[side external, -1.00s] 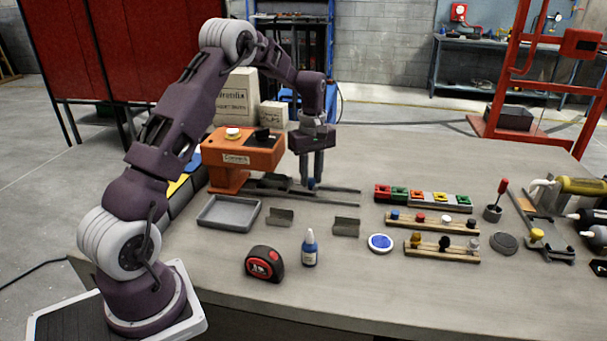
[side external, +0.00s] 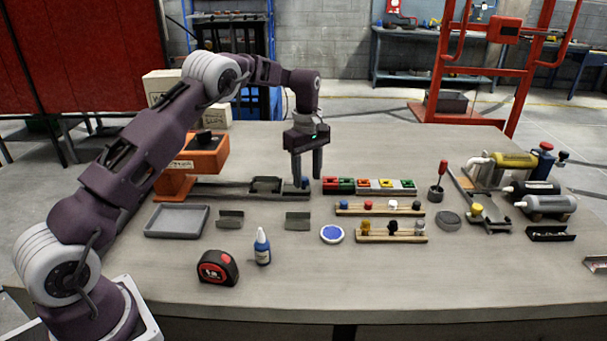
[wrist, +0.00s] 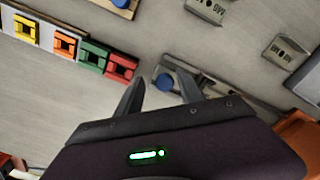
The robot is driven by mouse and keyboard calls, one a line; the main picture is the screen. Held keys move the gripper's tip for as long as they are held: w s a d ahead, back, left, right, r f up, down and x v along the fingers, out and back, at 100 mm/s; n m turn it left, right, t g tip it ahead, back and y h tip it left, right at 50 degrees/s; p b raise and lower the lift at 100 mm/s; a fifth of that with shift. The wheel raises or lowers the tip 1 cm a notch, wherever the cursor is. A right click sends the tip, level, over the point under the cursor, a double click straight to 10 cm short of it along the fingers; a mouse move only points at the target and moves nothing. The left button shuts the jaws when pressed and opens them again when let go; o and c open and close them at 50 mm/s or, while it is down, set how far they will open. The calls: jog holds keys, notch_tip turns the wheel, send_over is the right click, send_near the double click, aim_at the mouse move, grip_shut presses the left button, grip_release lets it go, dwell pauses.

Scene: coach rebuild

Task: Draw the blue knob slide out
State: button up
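The slide is a dark frame (side external: 267,184) with a blue knob (side external: 305,182) at its right end. It lies far out along the grey rails (side external: 225,188), to the right of the orange housing (side external: 200,158), with the knob close to the rails' right end. My gripper (side external: 306,178) points down at the knob with its fingers apart. In the wrist view the blue knob (wrist: 165,82) shows between the fingertips (wrist: 160,78), with a gap on each side. The gripper is open and holds nothing. How low the tips reach beside the knob is hard to tell.
A row of coloured blocks (side external: 368,186) stands just right of the rails' end. Nearer are a grey tray (side external: 177,221), two small metal brackets, a blue-capped bottle (side external: 262,247), a tape measure (side external: 218,267) and wooden peg racks (side external: 380,209). The front of the table is mostly clear.

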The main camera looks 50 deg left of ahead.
notch_tip(320, 180, up, 7)
dwell(0.6)
jog(key=shift+s, duration=0.1)
jog(key=s+d+r+m+t, duration=0.1)
jog(key=s+d+r+m, duration=0.3)
jog(key=s+r, duration=0.4)
jog(key=s+d+r+m+t, duration=0.25)
jog(key=s+d+r, duration=0.25)
jog(key=s+r, duration=0.3)
jog(key=s+d+f+m, duration=0.1)
jog(key=s+f+m, duration=0.1)
jog(key=s, duration=0.5)
jog(key=s+d+f+m+t, duration=0.1)
jog(key=s+m, duration=0.3)
jog(key=s, duration=0.4)
jog(key=s+d+f+m+t, duration=0.1)
jog(key=s+d+f+m, duration=0.1)
jog(key=s+m, duration=0.2)
jog(key=s, duration=0.3)
jog(key=shift+s+d+f, duration=0.15)
jog(key=shift+d+f, duration=0.2)
jog(key=shift+d, duration=0.05)
